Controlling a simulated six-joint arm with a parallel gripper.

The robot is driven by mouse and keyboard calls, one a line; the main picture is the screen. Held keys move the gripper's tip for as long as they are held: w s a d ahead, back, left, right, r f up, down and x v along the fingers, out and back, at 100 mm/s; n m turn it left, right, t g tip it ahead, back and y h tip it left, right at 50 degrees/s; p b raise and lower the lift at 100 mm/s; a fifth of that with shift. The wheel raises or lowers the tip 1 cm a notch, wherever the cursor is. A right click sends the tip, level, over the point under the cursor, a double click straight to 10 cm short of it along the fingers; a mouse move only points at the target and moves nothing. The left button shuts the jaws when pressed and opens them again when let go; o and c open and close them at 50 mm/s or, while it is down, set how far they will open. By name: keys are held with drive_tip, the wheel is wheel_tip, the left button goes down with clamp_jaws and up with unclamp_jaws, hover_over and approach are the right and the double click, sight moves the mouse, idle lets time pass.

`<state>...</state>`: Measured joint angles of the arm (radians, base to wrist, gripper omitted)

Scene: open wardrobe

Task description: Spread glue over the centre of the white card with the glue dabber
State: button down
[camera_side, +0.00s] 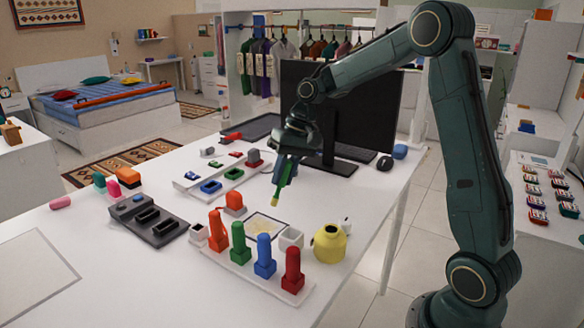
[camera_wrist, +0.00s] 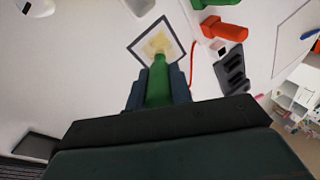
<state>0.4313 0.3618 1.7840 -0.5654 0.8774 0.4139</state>
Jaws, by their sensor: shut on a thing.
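My gripper (camera_side: 290,160) is shut on the green glue dabber (camera_side: 283,180), which hangs tilted with its yellowish tip downward. The dabber (camera_wrist: 158,88) also shows between my fingers in the wrist view. The white card (camera_side: 252,228) lies on the table with a dark border, partly hidden by the coloured pegs in front. In the wrist view the card (camera_wrist: 140,48) bears a pale yellow patch around its middle, and the dabber's end overlaps the patch's near side. In the side view the tip appears above the card; I cannot tell the exact gap. A yellow glue pot (camera_side: 331,244) stands to the right.
A white rack with red, green, blue and orange pegs (camera_side: 265,258) stands in front of the card. A small white cup (camera_side: 291,238) stands beside the card. A grey slotted block (camera_side: 150,220) is left. A monitor (camera_side: 365,115) stands behind my gripper.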

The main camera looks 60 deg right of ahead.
drive_tip(key=shift+f, duration=0.35)
drive_tip(key=shift+r, duration=0.1)
